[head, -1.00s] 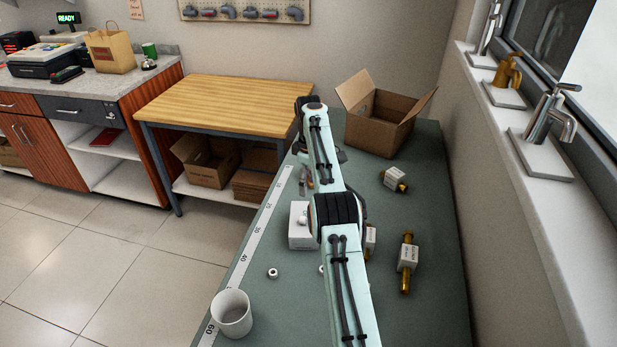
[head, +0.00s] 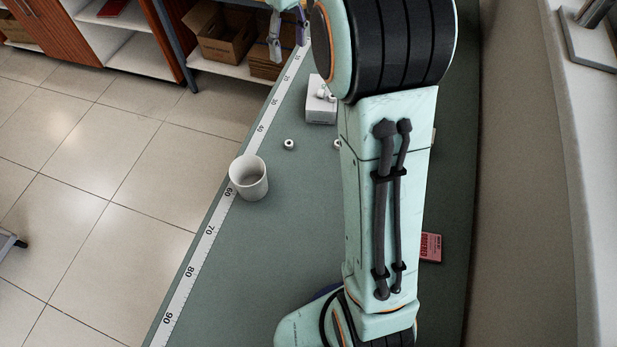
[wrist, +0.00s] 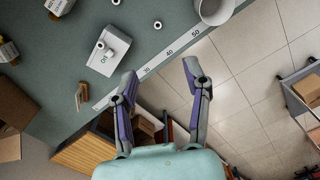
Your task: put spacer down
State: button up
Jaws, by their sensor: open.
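My gripper (head: 288,38) is open and empty, at the far left edge of the bench, with its fingers spread; the wrist view also shows it (wrist: 161,74), above the bench edge and floor. One small white ring-shaped spacer (head: 289,144) lies on the bench near the mug, apart from the fingers; the wrist view shows it too (wrist: 158,25). A second white ring (head: 337,143) is partly hidden behind my arm. Small white pieces (head: 321,93) sit on a white box (head: 320,114); whether one is a spacer, I cannot tell.
A white mug (head: 248,178) stands by the ruler strip (head: 207,232) along the bench edge. A red packet (head: 431,247) lies right of my arm. Brass-ended fittings (wrist: 57,6) and a cardboard box (wrist: 12,105) show in the wrist view. Bench between mug and arm is clear.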

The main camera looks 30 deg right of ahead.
jog(key=s+a+f+m, duration=0.1)
jog(key=s+a+f, duration=0.1)
jog(key=s, duration=0.7)
jog(key=s+a+f+m, duration=0.1)
jog(key=s+a+f, duration=0.2)
jog(key=s, duration=0.6)
jog(key=s+a+f, duration=0.2)
jog(key=s+a, duration=0.3)
jog(key=s, duration=0.4)
jog(key=shift+f+m+y, duration=0.25)
jog(key=shift+m+y, duration=0.15)
jog(key=shift+o, duration=0.6)
